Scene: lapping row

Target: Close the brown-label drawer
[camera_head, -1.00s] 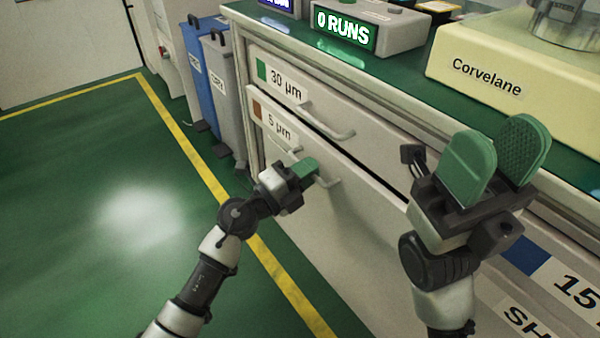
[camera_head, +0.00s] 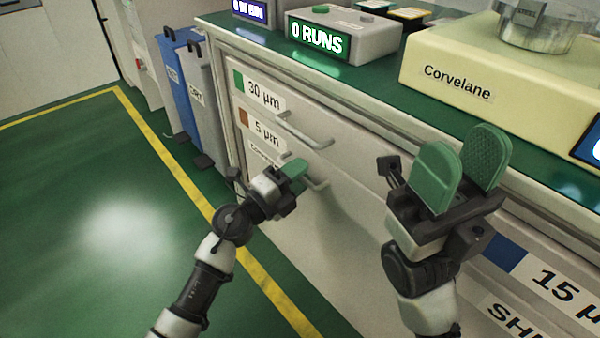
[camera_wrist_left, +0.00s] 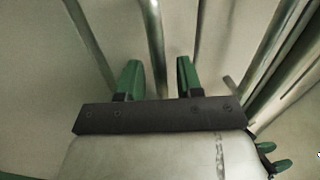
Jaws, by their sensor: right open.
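The brown-label drawer, marked 5 µm (camera_head: 266,132), is in the cabinet front below the green-label 30 µm drawer (camera_head: 264,98). Its front looks about flush with the drawer above, with no wide dark gap showing. Its bar handle (camera_head: 318,184) is partly hidden by my left gripper (camera_head: 294,170), which is at the handle. In the left wrist view the green fingers (camera_wrist_left: 158,78) stand apart, with a bar running between them; contact cannot be told. My right gripper (camera_head: 463,172) is open and empty, pointing up in front of the cabinet to the right.
The green countertop (camera_head: 375,110) carries a 0 RUNS display box (camera_head: 318,40) and a cream Corvelane machine (camera_head: 460,82). Blue (camera_head: 180,85) and grey (camera_head: 200,95) bins stand left of the cabinet. A blue-label 15 µm drawer (camera_head: 555,285) is at lower right. The green floor at left is clear.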

